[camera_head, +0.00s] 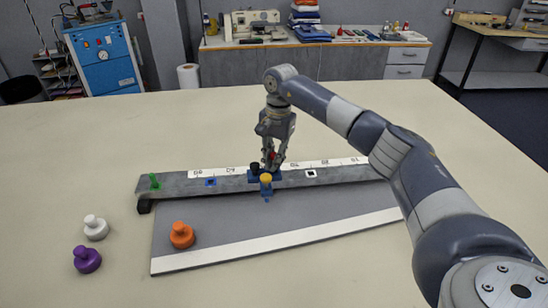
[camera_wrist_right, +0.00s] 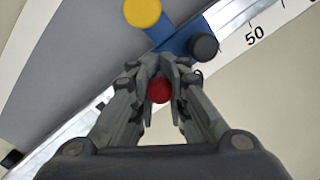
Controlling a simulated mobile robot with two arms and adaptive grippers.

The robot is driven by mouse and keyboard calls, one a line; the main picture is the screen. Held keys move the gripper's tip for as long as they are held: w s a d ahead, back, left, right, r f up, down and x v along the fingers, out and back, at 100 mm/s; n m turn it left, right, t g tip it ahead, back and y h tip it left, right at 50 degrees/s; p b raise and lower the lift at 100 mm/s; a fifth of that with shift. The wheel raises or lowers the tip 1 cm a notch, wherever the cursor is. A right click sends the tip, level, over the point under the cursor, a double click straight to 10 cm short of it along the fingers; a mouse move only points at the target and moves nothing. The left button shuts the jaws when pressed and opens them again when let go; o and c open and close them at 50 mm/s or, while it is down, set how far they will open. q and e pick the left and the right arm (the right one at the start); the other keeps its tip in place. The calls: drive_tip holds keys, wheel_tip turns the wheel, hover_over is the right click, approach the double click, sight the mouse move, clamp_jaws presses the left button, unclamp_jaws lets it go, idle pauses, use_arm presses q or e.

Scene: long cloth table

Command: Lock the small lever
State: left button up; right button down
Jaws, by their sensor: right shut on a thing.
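A blue fixture (camera_head: 252,178) sits on the grey metal rail, with a black knob (camera_head: 255,168) on its left and a yellow knob (camera_head: 266,178) toward the front. Both knobs also show in the right wrist view, the yellow knob (camera_wrist_right: 142,12) at the top and the black knob (camera_wrist_right: 204,47) to the right. My right gripper (camera_head: 273,162) comes down over the fixture. Its fingers are shut on a small red knob (camera_wrist_right: 159,90), which they partly hide. I cannot tell which knob is the small lever. My left gripper is out of view.
The metal rail (camera_head: 340,175) carries a numbered scale and lies along a grey board (camera_head: 300,222). A green knob (camera_head: 154,181) is at its left end. Orange (camera_head: 182,235), white (camera_head: 95,228) and purple (camera_head: 87,259) knobbed pieces stand in front. The table is clear behind the rail.

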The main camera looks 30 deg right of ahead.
drive_tip(key=shift+w+d+r+g+y, duration=0.1)
drive_tip(key=shift+w+g+y, duration=0.15)
drive_tip(key=shift+g, duration=0.25)
idle(0.4)
drive_tip(key=c, duration=1.5)
unclamp_jaws()
drive_tip(key=shift+w+d+r, duration=0.1)
drive_tip(key=shift+d+r, duration=0.05)
drive_tip(key=shift+r, duration=1.15)
drive_tip(key=shift+w+d+r, duration=0.1)
drive_tip(key=shift+d+r, duration=0.1)
drive_tip(key=shift+r, duration=1.1)
drive_tip(key=shift+w+d+r, duration=0.1)
drive_tip(key=shift+d+r, duration=0.05)
drive_tip(key=shift+r, duration=1.15)
